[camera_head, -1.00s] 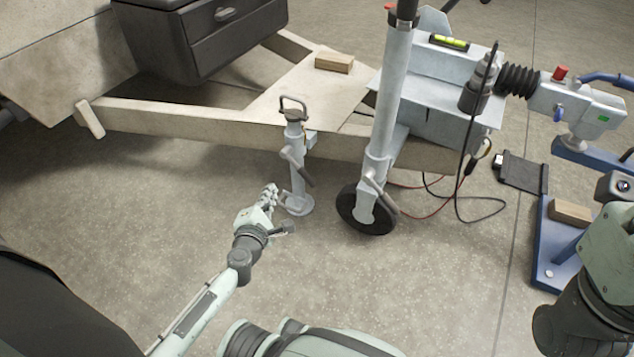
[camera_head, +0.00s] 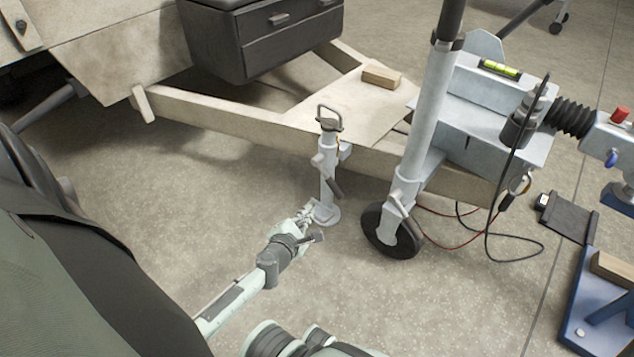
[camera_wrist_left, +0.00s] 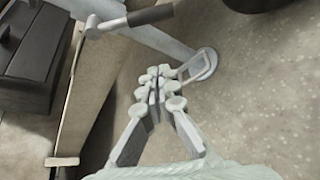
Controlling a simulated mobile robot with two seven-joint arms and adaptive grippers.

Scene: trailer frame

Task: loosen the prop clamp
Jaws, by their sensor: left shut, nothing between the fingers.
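The prop (camera_head: 327,185) is a light grey tube standing upright beside the trailer's beam, with a loop handle (camera_head: 329,118) on top and a round foot (camera_head: 327,216) on the floor. In the left wrist view the dark grip (camera_wrist_left: 150,15) lies at the top, beyond the fingertips. My left gripper (camera_head: 307,217) is shut and empty, low beside the prop's foot and below the lever. In the wrist view its fingers (camera_wrist_left: 158,80) are together; I cannot tell whether they touch the prop. My right gripper is out of view.
A jockey wheel (camera_head: 390,230) stands right of the prop. The trailer frame (camera_head: 240,118) runs behind, with a dark drawer box (camera_head: 265,40) above and a wood block (camera_head: 381,77) on it. Cables (camera_head: 487,225) hang at right.

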